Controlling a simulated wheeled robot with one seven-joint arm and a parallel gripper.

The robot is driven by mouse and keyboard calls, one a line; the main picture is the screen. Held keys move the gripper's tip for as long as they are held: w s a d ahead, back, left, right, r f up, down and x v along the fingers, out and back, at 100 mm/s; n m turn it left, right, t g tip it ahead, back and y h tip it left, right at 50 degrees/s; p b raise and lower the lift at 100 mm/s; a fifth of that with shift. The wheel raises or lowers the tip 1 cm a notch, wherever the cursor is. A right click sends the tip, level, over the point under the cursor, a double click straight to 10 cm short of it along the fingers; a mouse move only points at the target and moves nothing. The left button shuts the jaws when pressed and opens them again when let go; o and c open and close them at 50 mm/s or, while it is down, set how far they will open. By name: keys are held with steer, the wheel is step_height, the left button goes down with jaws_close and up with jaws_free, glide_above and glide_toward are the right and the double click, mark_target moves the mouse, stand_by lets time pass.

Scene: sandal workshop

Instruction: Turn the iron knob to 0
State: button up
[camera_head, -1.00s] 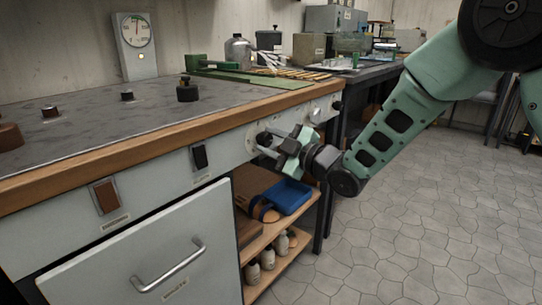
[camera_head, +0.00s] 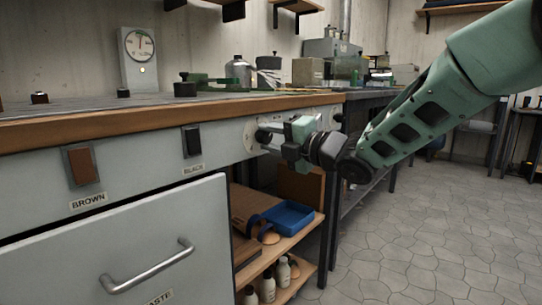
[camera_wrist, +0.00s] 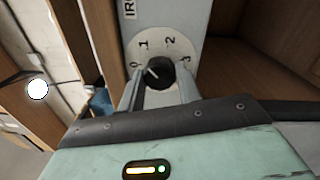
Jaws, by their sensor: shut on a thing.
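The iron knob (camera_wrist: 158,73) is black and round, on a pale dial plate (camera_wrist: 178,45) marked 0, 1, 2 and 3, under a partly cut-off "IR" label. Its white mark points up-left, close to the 0 and a little toward the 1. In the head view the knob (camera_head: 262,136) shows at the panel front, partly hidden by my gripper. My gripper (camera_head: 268,140) reaches in from the right and is shut on the knob; its two fingers (camera_wrist: 158,90) lie on either side of it in the wrist view.
The workbench's wooden edge (camera_head: 150,125) runs just above the panel. Left of the knob are a black switch (camera_head: 192,141) and a brown switch (camera_head: 81,165). A blue tray (camera_head: 288,214) sits on the shelf below. A gauge (camera_head: 139,45) stands at the back. Open floor lies to the right.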

steer(key=n+b, duration=0.4)
steer(key=b, duration=0.1)
steer(key=shift+f+n+b, duration=0.3)
steer(key=shift+f+n, duration=0.1)
steer(key=n+b, duration=0.5)
steer(key=shift+r, duration=0.25)
steer(key=shift+b, duration=0.3)
steer(key=o, duration=1)
steer(key=shift+r, duration=0.1)
steer(key=shift+d, duration=0.1)
